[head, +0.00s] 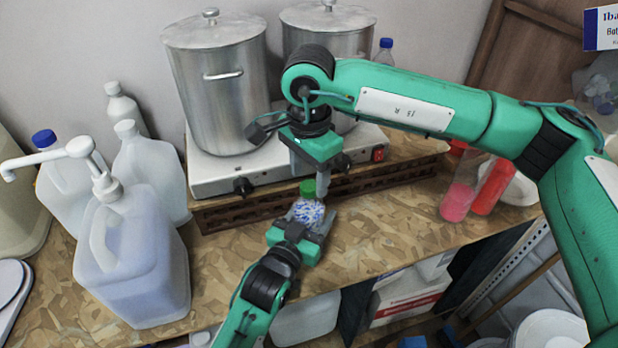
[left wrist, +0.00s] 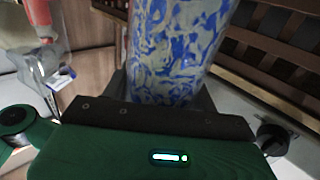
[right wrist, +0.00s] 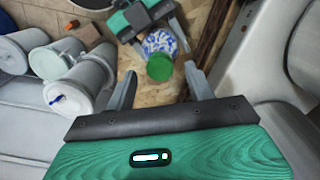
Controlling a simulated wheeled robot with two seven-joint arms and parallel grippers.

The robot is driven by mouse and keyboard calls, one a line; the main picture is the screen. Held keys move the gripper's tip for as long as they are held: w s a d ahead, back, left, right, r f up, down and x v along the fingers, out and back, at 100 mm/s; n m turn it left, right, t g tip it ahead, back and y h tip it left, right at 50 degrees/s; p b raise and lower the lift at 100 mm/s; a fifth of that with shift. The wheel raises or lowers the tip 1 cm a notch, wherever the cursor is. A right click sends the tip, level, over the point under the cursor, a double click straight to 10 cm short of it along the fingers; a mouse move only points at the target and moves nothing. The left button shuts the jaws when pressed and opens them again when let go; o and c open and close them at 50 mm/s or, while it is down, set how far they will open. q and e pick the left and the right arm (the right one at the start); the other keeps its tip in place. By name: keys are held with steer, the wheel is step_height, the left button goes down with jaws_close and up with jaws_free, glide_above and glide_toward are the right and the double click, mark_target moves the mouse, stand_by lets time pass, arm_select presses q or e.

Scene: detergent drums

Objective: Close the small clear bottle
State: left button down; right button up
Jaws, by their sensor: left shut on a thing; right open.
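The small bottle (head: 308,211) has a blue-and-white mottled body. It stands about upright in my left gripper (head: 302,228), which is shut on it in front of the hot plate. The mottled body also fills the middle of the left wrist view (left wrist: 175,45). A green cap (head: 308,188) sits at the bottle's top; I cannot tell how tightly. In the right wrist view the cap (right wrist: 159,67) lies between and beyond the fingertips. My right gripper (right wrist: 160,88) is open and empty, pointing down just above the cap, apart from it as far as I can tell.
Two steel pots (head: 218,85) stand on a hot plate (head: 225,175) behind the bottle. A pump jug (head: 135,260) and other white jugs stand at left. Pink and red containers (head: 458,200) stand at right.

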step_height(320, 180, up, 10)
steer(key=shift+r, duration=0.15)
arm_select(q)
steer(key=shift+c, duration=1.8)
jaws_free()
arm_select(e)
step_height(320, 180, down, 4)
steer(key=b, duration=0.3)
steer(key=shift+r+b, duration=0.1)
steer(key=shift+b, duration=0.3)
arm_select(q)
steer(key=v, duration=1.4)
steer(key=shift+w, duration=0.15)
arm_select(e)
steer(key=shift+f, duration=0.2)
